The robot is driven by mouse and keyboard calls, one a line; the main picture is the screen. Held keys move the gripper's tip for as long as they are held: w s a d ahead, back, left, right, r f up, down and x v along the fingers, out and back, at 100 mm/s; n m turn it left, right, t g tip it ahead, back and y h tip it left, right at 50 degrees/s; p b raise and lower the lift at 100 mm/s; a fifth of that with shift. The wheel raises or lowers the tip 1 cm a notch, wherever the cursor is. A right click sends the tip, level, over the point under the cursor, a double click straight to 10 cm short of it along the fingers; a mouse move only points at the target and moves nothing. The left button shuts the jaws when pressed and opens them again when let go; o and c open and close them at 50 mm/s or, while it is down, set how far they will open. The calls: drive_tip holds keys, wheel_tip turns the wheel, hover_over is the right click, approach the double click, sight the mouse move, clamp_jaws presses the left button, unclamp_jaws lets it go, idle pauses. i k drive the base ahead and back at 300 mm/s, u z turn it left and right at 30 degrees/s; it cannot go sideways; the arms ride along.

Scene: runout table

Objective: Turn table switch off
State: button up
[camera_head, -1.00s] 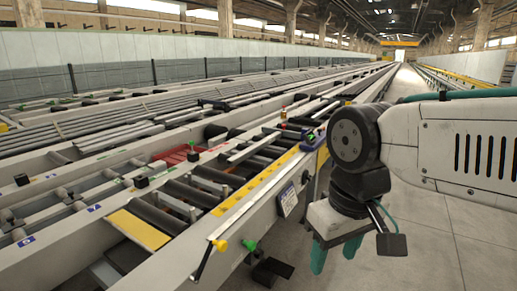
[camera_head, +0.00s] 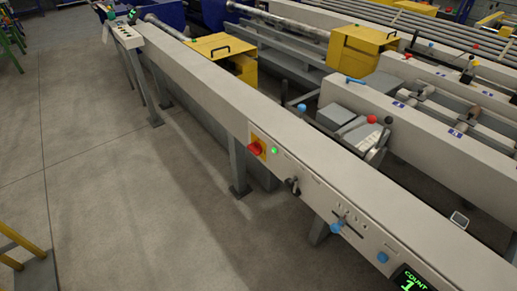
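A red rotary switch (camera_head: 255,149) on a yellow plate sits on the side face of the long grey table beam (camera_head: 200,80), near the middle of the head view. A green lamp (camera_head: 274,151) glows just right of it. I cannot tell the switch's exact position at this size. Farther right on the same face are a black lever (camera_head: 293,186), blue knobs (camera_head: 383,257) and a display (camera_head: 410,279) reading COUNT 1. My gripper and arm are not in view.
Open concrete floor (camera_head: 100,180) lies left of the beam. Support legs (camera_head: 238,165) stand under it. A small control box (camera_head: 125,34) is at the far end. Yellow railing (camera_head: 25,250) shows at lower left. Yellow covers (camera_head: 222,48) and rollers lie beyond the beam.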

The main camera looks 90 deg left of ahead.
sight(254, 148)
drive_tip(key=u, duration=2.9)
drive_tip(key=k, duration=0.45)
drive_tip(key=z, duration=0.65)
drive_tip(key=i, duration=1.4)
drive_tip(key=u, duration=0.95)
